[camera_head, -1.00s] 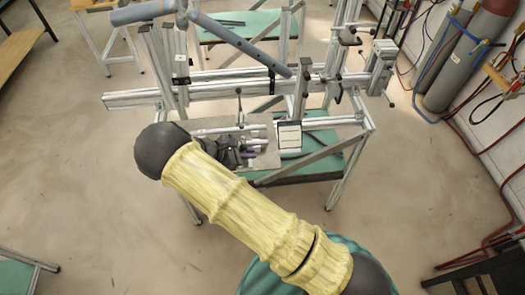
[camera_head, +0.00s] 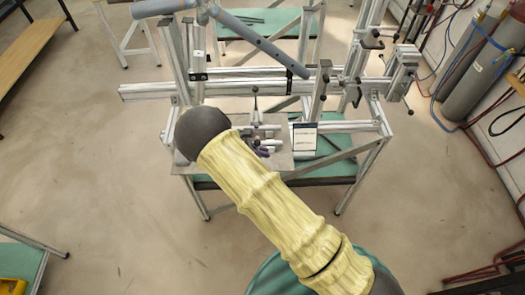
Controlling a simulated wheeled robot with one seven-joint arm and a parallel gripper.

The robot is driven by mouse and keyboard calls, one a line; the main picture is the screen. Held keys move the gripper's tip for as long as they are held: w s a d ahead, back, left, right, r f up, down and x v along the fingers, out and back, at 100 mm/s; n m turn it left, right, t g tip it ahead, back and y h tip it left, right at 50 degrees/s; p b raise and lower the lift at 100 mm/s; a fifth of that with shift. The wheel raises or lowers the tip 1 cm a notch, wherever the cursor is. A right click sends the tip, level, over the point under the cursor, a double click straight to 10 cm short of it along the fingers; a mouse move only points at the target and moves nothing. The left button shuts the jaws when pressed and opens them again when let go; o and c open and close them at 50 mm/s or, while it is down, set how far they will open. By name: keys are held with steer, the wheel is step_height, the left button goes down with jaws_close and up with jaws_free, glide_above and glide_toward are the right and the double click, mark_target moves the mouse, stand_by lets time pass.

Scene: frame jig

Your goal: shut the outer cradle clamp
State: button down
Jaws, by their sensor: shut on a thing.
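My gripper (camera_head: 261,149) is mostly hidden behind my own yellow-sleeved arm. Only small dark and purple parts of it show, low over the grey fixture plate (camera_head: 282,161). It appears shut on a part of the outer cradle clamp there, but the jaws and the held part are too small and covered to make out. Pale bars (camera_head: 268,131) of the cradle lie beside it. A thin upright lever (camera_head: 254,103) with a dark knob stands just behind. Whether the clamp is open or closed cannot be told.
A white panel (camera_head: 305,137) stands right of the plate. Behind run the jig's long aluminium rail (camera_head: 150,91) and posts, with a grey-blue tube (camera_head: 260,42) above. Gas cylinders (camera_head: 478,75) stand at the right wall.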

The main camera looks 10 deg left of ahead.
steer(key=c, duration=1.5)
jaws_free()
steer(key=shift+w, duration=0.1)
steer(key=shift+s+a+r+b, duration=0.2)
steer(key=shift+a+b, duration=0.1)
steer(key=shift+a, duration=0.15)
steer(key=b+v, duration=0.5)
steer(key=v, duration=1.1)
steer(key=shift+s+r+b, duration=0.15)
steer(key=shift+r+b, duration=0.1)
steer(key=shift+b, duration=0.05)
